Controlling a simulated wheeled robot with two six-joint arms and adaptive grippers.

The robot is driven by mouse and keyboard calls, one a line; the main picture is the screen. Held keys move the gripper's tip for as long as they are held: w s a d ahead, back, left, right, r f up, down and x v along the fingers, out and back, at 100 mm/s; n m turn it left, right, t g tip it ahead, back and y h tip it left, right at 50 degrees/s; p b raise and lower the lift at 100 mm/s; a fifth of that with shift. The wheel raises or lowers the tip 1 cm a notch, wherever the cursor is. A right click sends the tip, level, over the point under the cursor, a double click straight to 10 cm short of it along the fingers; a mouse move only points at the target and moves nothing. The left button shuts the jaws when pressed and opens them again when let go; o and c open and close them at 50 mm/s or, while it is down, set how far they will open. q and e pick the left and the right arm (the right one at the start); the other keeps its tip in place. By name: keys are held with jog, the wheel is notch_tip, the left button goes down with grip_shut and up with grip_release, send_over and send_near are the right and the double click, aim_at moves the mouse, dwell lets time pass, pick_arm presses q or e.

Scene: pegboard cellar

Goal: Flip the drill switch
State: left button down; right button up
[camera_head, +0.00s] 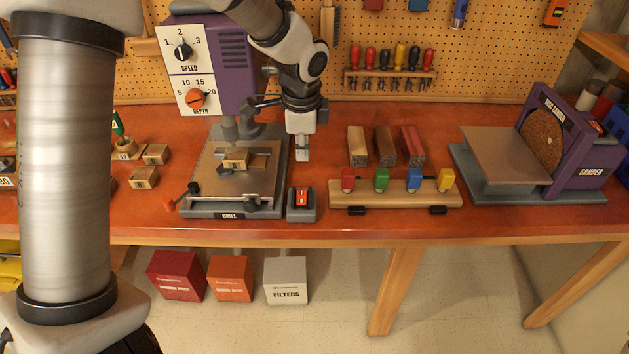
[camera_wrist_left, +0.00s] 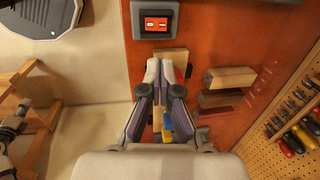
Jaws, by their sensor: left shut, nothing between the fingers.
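The drill switch (camera_head: 302,198) is a small grey box with a red rocker on the red-brown bench top, just right of the drill base. It also shows in the left wrist view (camera_wrist_left: 156,23), near the top edge, with its red rocker facing the camera. My left gripper (camera_head: 303,155) is shut and empty, pointing down just behind the switch in the head view and apart from it. In the left wrist view its closed fingertips (camera_wrist_left: 160,66) lie below the switch in the picture. My right gripper is not in view.
The purple drill (camera_head: 229,70) with its base (camera_head: 232,210) stands left of the switch. A wooden rack with coloured handles (camera_head: 396,194) lies right of it, with wood blocks (camera_head: 385,146) behind. A disc sander (camera_head: 575,150) stands at the right.

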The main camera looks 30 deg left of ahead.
pick_arm(q)
jog(key=r, duration=0.1)
jog(key=p, duration=0.2)
send_near(302, 193)
jog(key=f, duration=0.7)
jog(key=shift+w+a, duration=0.35)
jog(key=shift+f, duration=0.15)
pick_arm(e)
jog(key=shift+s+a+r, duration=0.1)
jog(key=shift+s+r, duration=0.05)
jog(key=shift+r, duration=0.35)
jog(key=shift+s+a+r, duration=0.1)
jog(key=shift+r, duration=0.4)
pick_arm(q)
jog(key=shift+w+f, duration=0.15)
jog(key=shift+f, duration=0.05)
jog(key=shift+b, duration=0.3)
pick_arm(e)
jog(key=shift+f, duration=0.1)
